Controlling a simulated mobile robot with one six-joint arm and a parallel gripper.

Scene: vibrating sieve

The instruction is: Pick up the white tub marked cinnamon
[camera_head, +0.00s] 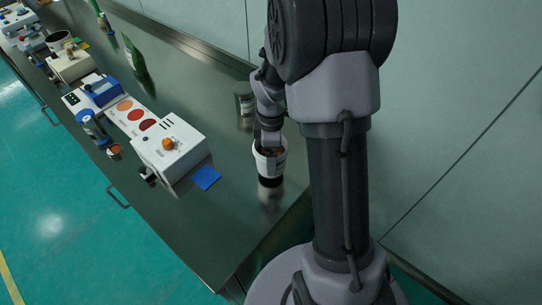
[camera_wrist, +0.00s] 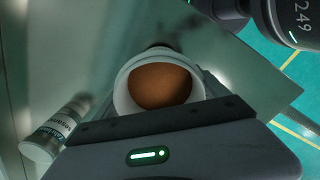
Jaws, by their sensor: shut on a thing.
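A white tub (camera_head: 271,164) is at the right end of the steel counter, with my gripper (camera_head: 268,143) at its rim from above. In the wrist view the open white tub (camera_wrist: 122,95) holds brown powder (camera_wrist: 160,86), and my gripper (camera_wrist: 158,118) is against its near rim. My gripper is shut on the tub, which looks upright. A dark patch shows right under it in the head view; I cannot tell whether it is clear of the counter. Its marking is too small to read.
A grey jar (camera_head: 244,104) stands just behind; a labelled container (camera_wrist: 50,138) shows at left in the wrist view. A white machine (camera_head: 170,150) with an orange knob and a blue square (camera_head: 205,178) lie to the left. A green bottle (camera_head: 136,62) is farther back. The wall is close behind.

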